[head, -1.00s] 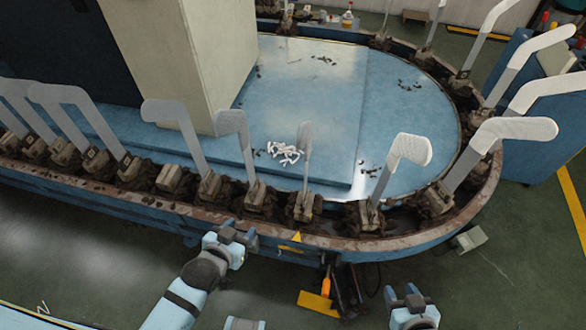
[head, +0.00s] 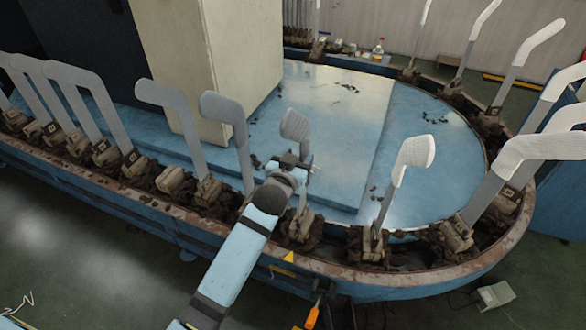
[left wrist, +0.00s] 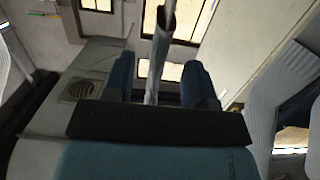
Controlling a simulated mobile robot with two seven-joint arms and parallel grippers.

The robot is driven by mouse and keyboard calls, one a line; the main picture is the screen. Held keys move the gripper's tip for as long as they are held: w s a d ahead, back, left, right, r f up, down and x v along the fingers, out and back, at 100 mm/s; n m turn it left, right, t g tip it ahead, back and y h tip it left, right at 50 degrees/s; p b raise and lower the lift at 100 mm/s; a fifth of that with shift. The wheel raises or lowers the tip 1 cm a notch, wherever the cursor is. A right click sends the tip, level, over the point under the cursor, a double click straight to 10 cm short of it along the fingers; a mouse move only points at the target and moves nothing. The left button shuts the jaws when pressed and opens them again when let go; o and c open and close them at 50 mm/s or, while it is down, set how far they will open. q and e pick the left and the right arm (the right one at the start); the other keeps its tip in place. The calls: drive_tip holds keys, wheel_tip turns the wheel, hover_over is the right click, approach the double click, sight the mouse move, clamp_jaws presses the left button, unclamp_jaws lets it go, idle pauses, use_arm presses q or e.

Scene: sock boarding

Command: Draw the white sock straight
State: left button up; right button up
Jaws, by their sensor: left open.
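My left gripper (head: 291,170) is open at the grey foot-shaped board (head: 295,125) in the middle of the near row. In the left wrist view the two blue fingers (left wrist: 161,85) stand either side of a thin upright shaft (left wrist: 158,62), seen edge-on, with a gap on both sides. I cannot tell whether that shaft carries a sock. A white knitted sock (head: 415,152) covers the toe of the board to the right, apart from my gripper. My right gripper is not in view.
Several bare grey boards (head: 225,108) stand to the left along the curved track (head: 120,205). White-covered boards (head: 540,150) stand at the right. A pale column (head: 215,70) rises behind. The blue table (head: 400,130) has dark crumbs and open room.

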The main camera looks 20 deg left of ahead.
sight(301, 156)
use_arm(q)
drive_tip(key=w, duration=0.1)
drive_tip(key=w+b, duration=0.1)
drive_tip(key=w, duration=0.1)
drive_tip(key=shift+w+d+f+b, duration=0.1)
drive_tip(key=shift+w+f+b, duration=0.1)
drive_tip(key=shift+f+b, duration=0.15)
drive_tip(key=shift+w+b, duration=0.35)
drive_tip(key=shift+w, duration=0.35)
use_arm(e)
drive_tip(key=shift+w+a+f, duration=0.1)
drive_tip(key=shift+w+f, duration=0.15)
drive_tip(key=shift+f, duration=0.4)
use_arm(q)
drive_tip(key=shift+r, duration=0.1)
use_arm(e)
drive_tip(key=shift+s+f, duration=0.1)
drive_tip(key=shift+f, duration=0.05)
use_arm(q)
drive_tip(key=shift+c, duration=1)
drive_tip(key=c, duration=0.7)
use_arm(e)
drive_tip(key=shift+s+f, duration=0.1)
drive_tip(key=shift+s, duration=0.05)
use_arm(q)
drive_tip(key=shift+o, duration=0.2)
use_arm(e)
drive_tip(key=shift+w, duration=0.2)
use_arm(q)
drive_tip(key=shift+f, duration=0.2)
